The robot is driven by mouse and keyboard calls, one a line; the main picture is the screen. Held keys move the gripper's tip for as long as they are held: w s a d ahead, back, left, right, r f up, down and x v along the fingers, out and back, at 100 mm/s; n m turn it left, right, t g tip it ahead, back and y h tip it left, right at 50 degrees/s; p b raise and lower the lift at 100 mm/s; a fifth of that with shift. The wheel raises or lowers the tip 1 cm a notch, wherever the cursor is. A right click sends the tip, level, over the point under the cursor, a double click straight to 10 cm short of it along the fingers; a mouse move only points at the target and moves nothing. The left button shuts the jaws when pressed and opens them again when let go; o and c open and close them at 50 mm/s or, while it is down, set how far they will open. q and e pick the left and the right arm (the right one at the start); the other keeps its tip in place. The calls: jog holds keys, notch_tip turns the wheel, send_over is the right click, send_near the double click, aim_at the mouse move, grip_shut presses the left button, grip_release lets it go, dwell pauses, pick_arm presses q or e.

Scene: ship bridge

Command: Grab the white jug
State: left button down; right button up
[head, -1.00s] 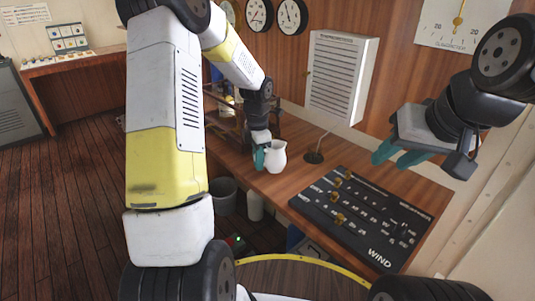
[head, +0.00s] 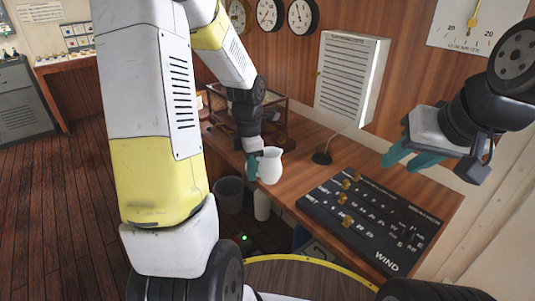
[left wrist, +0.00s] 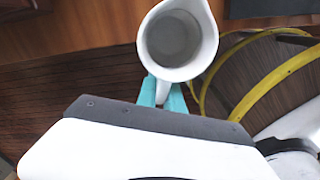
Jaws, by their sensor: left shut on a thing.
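The white jug (head: 270,167) is upright at the front edge of the wooden desk in the head view. My left gripper (head: 252,165) is at its left side, shut on it. In the left wrist view I look down into the empty-looking jug (left wrist: 178,38), and the teal fingers of the left gripper (left wrist: 162,95) close on its handle. I cannot tell whether the jug's base touches the desk. My right gripper (head: 413,159) hangs above the desk at the right, its teal fingers apart and empty.
A black WIND panel (head: 370,220) with brass knobs lies on the desk (head: 300,150) at the right. A rack (head: 275,112) stands farther back. A bin (head: 230,194) and a white cylinder (head: 262,205) are below the desk edge.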

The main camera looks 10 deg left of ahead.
pick_arm(q)
jog(key=s+a, duration=0.1)
jog(key=s, duration=0.4)
jog(key=shift+s+a+r, duration=0.25)
jog(key=shift+s+r, duration=0.05)
jog(key=shift+s, duration=0.1)
dwell(2.6)
